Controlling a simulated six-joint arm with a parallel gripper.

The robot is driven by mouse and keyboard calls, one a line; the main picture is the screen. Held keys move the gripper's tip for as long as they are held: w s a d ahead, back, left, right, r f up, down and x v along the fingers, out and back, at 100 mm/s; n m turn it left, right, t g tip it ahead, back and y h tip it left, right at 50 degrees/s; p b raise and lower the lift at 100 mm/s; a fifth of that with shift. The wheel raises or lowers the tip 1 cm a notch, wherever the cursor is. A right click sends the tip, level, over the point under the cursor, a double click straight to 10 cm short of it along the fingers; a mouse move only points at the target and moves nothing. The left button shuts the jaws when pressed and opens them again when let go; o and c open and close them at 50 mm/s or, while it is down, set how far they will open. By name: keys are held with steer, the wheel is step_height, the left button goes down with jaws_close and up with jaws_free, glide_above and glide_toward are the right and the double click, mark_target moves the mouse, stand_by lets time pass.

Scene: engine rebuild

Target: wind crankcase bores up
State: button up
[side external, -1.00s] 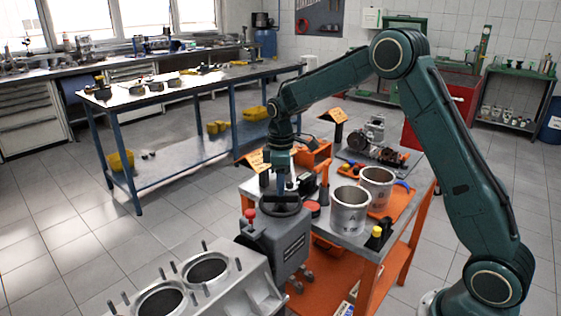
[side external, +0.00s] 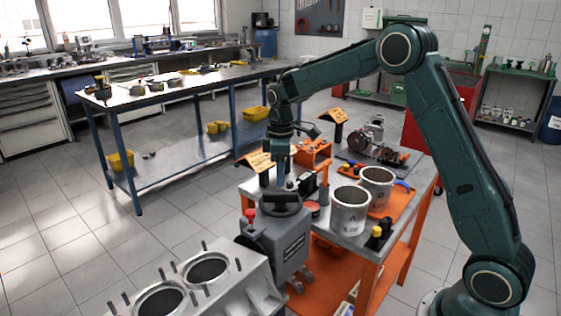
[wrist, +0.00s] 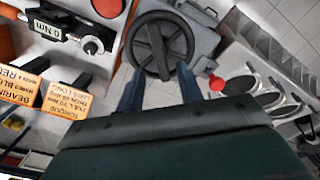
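The grey crankcase (side external: 232,282) sits at the bottom of the side view, its two dark round bores facing up at a tilt; part of it shows at the right of the wrist view (wrist: 262,88). Beside it is a grey gearbox housing (side external: 285,243) with a dark spoked handwheel (side external: 274,209) on top and a red knob (side external: 250,213) at its side. The handwheel (wrist: 136,52) fills the upper middle of the wrist view. My gripper (wrist: 158,84) has its two blue fingers apart with nothing between them. In the side view, my gripper (side external: 281,170) hangs above the handwheel.
Two grey cylinder liners (side external: 349,213) stand on the orange-legged cart, right of the handwheel. Orange sign boards (side external: 257,161) and a torque tool with a dial (wrist: 92,46) are close by the wheel. A blue-legged bench (side external: 190,88) stands behind; floor between is clear.

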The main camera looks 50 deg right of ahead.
mark_target(281, 193)
steer(key=shift+r, duration=0.1)
steer(key=shift+r, duration=0.25)
steer(key=shift+f, duration=0.1)
steer(key=shift+f, duration=0.15)
steer(key=shift+f, duration=3.2)
steer(key=shift+r, duration=0.1)
jaws_close()
